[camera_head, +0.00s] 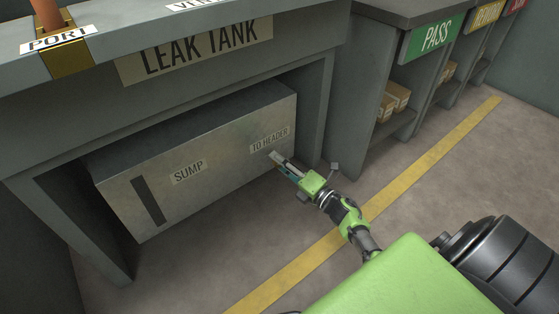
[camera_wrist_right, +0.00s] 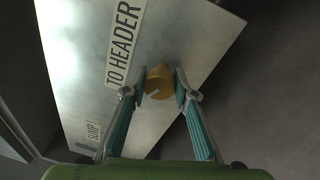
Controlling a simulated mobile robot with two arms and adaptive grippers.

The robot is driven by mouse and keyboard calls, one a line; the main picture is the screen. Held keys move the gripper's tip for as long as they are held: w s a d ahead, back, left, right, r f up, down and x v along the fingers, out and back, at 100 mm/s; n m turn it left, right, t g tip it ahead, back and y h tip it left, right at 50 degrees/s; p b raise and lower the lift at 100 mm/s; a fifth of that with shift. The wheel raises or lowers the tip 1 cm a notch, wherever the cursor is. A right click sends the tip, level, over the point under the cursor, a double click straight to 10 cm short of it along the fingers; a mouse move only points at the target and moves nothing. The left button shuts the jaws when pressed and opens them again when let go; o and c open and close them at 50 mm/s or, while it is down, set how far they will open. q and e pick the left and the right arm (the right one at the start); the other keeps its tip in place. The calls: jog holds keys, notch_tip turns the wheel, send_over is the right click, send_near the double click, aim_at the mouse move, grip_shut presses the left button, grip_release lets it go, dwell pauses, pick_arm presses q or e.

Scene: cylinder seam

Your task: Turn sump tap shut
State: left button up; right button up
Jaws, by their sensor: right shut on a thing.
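The sump (camera_head: 190,195) is a grey metal box under the leak tank bench, with a "SUMP" label and a "TO HEADER" label (camera_head: 269,140) on its front. The sump tap (camera_wrist_right: 159,82) is a round brass-yellow knob beside the "TO HEADER" label in the right wrist view. My right gripper (camera_head: 275,158) reaches the sump front just below that label. In the right wrist view its two teal-padded fingers (camera_wrist_right: 160,88) are on either side of the knob, shut on it. In the head view the gripper hides the knob. My left gripper is not in view.
The leak tank bench (camera_head: 310,110) frames the sump above and at both sides. Shelves with a green "PASS" sign (camera_head: 434,36) and small boxes (camera_head: 397,95) stand at right. A yellow floor line (camera_head: 430,155) crosses open grey floor.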

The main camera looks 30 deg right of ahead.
jog(key=m+p, duration=0.1)
jog(key=m, duration=0.2)
jog(key=m+h+p, duration=0.1)
jog(key=m, duration=0.3)
jog(key=shift+r+t, duration=0.1)
jog(key=shift+t, duration=0.3)
jog(key=m+h+p, duration=0.1)
jog(key=m+p, duration=0.1)
jog(key=m, duration=0.4)
jog(key=shift+m, duration=0.3)
jog(key=o, duration=1.1)
jog(key=shift+s, duration=0.2)
jog(key=s+f, duration=0.1)
jog(key=s, duration=1)
jog(key=shift+s+d+f, duration=0.2)
jog(key=shift+d+f, duration=0.15)
jog(key=shift+d, duration=0.05)
